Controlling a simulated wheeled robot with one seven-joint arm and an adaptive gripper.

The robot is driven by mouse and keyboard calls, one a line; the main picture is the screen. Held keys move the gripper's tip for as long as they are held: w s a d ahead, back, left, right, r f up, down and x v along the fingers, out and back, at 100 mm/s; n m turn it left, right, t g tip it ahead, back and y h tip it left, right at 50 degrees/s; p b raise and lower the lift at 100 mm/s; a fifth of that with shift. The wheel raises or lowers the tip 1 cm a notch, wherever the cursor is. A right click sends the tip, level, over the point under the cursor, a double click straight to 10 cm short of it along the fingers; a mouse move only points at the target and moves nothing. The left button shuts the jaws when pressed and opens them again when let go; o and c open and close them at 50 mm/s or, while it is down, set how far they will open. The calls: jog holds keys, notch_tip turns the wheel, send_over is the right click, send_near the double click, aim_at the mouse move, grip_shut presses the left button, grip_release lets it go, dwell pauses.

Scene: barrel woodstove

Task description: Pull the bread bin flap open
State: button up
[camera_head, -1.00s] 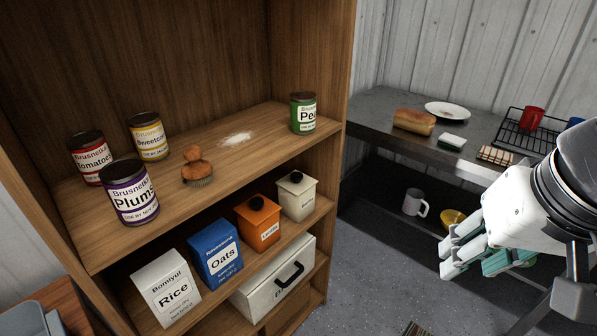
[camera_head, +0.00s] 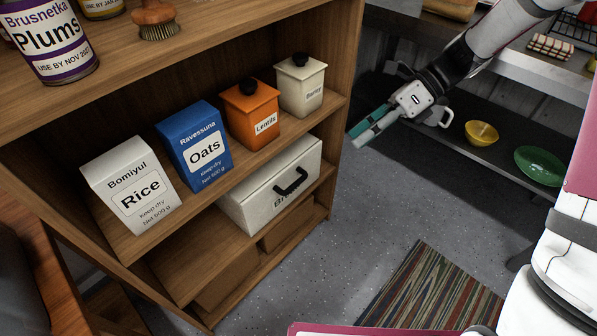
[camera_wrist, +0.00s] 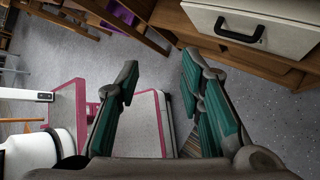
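The bread bin (camera_head: 272,188) is a cream box on the low shelf of the wooden unit. Its front flap is shut and bears a black handle (camera_head: 291,181) and partly hidden lettering. In the wrist view the bin (camera_wrist: 270,22) is at the upper right, with its black handle (camera_wrist: 240,27) hanging on the front. My gripper (camera_head: 362,133) is to the right of the shelf unit, above and apart from the bin. In the wrist view my gripper (camera_wrist: 158,80) has its two teal-padded fingers wide apart, with nothing between them.
A rice box (camera_head: 130,185), a blue oats box (camera_head: 195,146), an orange lentils canister (camera_head: 250,115) and a barley canister (camera_head: 301,84) stand on the shelf above the bin. The grey floor (camera_head: 350,235) before the unit is clear, with a striped rug (camera_head: 430,290).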

jog(key=w+f+m+y+b, duration=0.2)
jog(key=w+f+m, duration=0.1)
jog(key=f, duration=0.4)
jog(key=w+f+m+y+b, duration=0.1)
jog(key=w+f+m+b, duration=0.1)
jog(key=w+f+m, duration=0.3)
jog(key=m+t+y+b, duration=0.1)
jog(key=m+y+b, duration=0.3)
jog(key=m, duration=0.2)
send_near(296, 182)
jog(key=a+b, duration=0.1)
jog(key=a, duration=0.2)
jog(key=s+a+f+b, duration=0.1)
jog(key=a, duration=0.2)
jog(key=a+f, duration=0.1)
jog(key=a, duration=0.2)
jog(key=shift+s+a+b, duration=0.35)
jog(key=shift+b, duration=0.05)
grip_shut()
